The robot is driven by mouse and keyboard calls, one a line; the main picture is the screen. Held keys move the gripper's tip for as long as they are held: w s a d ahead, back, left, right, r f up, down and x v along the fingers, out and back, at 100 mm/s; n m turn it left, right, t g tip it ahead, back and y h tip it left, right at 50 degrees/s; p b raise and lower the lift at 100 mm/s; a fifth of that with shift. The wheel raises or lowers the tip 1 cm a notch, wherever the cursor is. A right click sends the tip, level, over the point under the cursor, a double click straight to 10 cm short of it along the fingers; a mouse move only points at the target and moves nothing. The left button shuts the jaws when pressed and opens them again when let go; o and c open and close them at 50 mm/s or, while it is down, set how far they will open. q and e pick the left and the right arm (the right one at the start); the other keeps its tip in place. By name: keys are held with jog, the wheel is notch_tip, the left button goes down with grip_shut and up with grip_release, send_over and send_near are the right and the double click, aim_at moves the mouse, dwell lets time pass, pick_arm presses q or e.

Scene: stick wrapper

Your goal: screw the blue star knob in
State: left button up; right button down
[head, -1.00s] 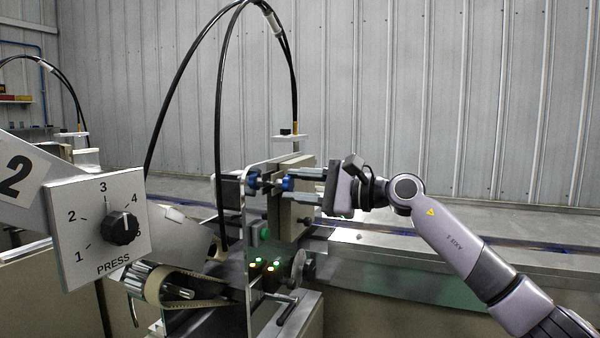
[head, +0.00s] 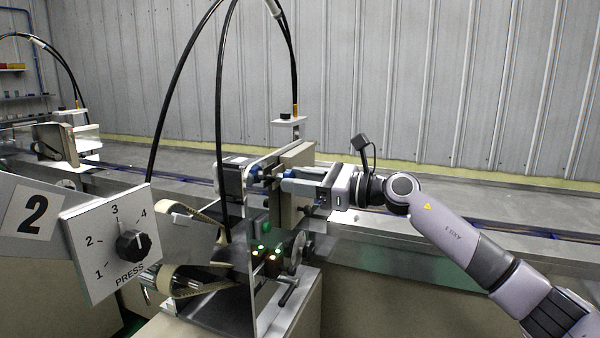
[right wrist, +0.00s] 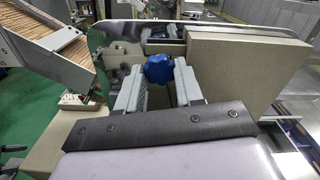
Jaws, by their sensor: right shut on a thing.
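The blue star knob (right wrist: 158,68) sits between the two fingertips of my right gripper (right wrist: 157,82) in the right wrist view. The fingers are shut on its sides. In the head view my right gripper (head: 287,181) reaches in from the right to the upper part of the wrapper machine. My left gripper is not in view.
A beige block (right wrist: 245,70) stands close right of the fingers. A press dial panel (head: 100,262) is at the left. Black hoses (head: 219,110) arch over the machine.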

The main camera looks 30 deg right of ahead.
jog(key=shift+m+p, duration=0.3)
jog(key=shift+m, duration=0.2)
jog(key=c, duration=0.6)
grip_release()
jog(key=shift+c, duration=0.2)
jog(key=b+v, duration=0.3)
jog(key=v, duration=0.3)
jog(key=shift+b, duration=0.35)
jog(key=shift+a, duration=0.1)
